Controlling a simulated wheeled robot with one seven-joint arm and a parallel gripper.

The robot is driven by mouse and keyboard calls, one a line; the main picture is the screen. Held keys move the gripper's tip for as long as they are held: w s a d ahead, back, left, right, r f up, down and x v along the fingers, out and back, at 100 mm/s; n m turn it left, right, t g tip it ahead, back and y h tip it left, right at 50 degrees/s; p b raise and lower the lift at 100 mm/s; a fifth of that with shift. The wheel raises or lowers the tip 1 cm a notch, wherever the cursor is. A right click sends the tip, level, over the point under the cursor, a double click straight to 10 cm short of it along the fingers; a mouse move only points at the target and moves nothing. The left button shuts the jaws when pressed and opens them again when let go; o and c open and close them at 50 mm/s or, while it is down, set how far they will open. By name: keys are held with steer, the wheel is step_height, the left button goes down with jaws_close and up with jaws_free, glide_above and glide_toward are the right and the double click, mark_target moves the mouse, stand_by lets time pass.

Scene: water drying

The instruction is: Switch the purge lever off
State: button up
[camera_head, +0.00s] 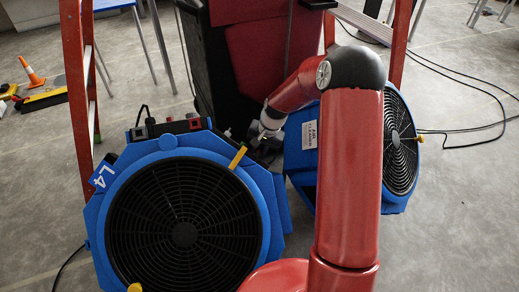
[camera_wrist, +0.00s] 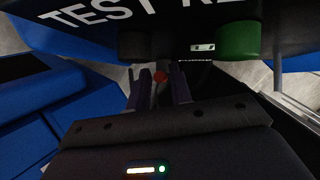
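A small round red knob (camera_wrist: 160,77) shows in the wrist view, between the tips of my gripper (camera_wrist: 160,80); it may be the purge lever's end, but no shaft or label is clear. My gripper's two dark fingers stand apart with a gap between them. I cannot tell whether they touch the knob. In the head view my gripper (camera_head: 262,140) is between two blue fan units, beside the left unit (camera_head: 140,165). No purge lever is clearly identifiable in the head view.
A green knob (camera_wrist: 238,40) sits on a dark panel with white "TEST" lettering, above the fingers. The right blue fan unit (camera_head: 300,150), red ladder (camera_head: 77,90) and dark cart (camera_head: 200,60) crowd the arm. Cables (camera_head: 470,95) lie on the floor at right.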

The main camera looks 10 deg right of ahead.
jaws_close()
steer(key=shift+s+d+f+b, duration=0.1)
steer(key=shift+d+f+b, duration=0.15)
steer(key=shift+b, duration=0.35)
steer(key=shift+s+d+n+t+y+b, duration=0.1)
steer(key=shift+s+n+t+y+b, duration=0.05)
steer(key=shift+n+t+y+b, duration=0.45)
steer(key=shift+r, duration=0.1)
steer(key=shift+o, duration=1.6)
jaws_free()
steer(key=v, duration=0.7)
steer(key=shift+r, duration=0.4)
